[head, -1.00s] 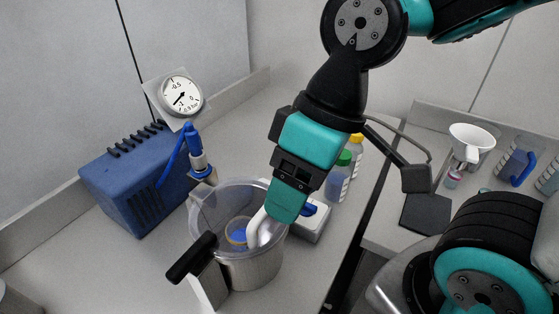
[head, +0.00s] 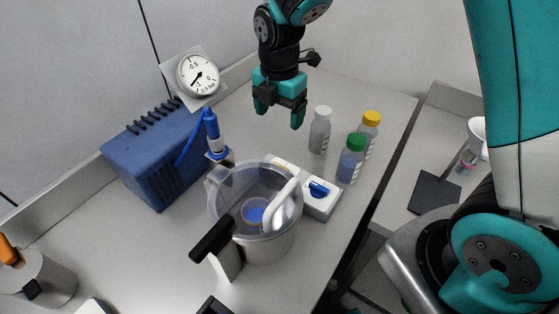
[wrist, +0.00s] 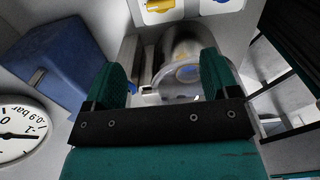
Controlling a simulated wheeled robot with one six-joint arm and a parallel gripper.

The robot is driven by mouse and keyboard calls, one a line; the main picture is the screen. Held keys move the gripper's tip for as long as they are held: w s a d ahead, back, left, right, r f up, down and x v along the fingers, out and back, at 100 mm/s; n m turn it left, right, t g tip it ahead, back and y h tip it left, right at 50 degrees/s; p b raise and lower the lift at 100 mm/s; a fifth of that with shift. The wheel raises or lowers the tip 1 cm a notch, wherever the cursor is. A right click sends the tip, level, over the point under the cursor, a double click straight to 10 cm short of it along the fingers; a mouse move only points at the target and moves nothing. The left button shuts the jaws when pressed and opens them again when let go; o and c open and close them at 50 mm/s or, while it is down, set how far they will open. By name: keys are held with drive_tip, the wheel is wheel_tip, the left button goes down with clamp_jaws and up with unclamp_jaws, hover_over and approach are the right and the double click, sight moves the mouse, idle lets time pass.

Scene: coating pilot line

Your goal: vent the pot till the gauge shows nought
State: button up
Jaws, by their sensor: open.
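The steel pot (head: 268,243) with a clear lid (head: 236,180) stands on the bench, a small cup with blue content visible inside. A white curved handle (head: 281,208) lies across the lid's right side; a black handle (head: 213,238) sticks out at the front left. The round gauge (head: 198,75) is at the back, its needle pointing lower left; in the wrist view the gauge (wrist: 18,133) reads about -0.9 bar. My gripper (head: 280,113) is open and empty, above the bench behind the pot, clear of it. The pot also shows between my fingers in the wrist view (wrist: 182,50).
A blue pump box (head: 155,160) stands left of the pot, with a blue-and-white hose fitting (head: 214,138) between. A white box with a blue knob (head: 321,198) is right of the pot. Several bottles (head: 351,158) stand behind it. A metal canister (head: 45,278) is front left.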

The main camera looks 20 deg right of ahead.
wheel_tip(320, 180, down, 16)
drive_tip(key=p, duration=0.4)
drive_tip(key=shift+f, duration=0.2)
drive_tip(key=c, duration=0.9)
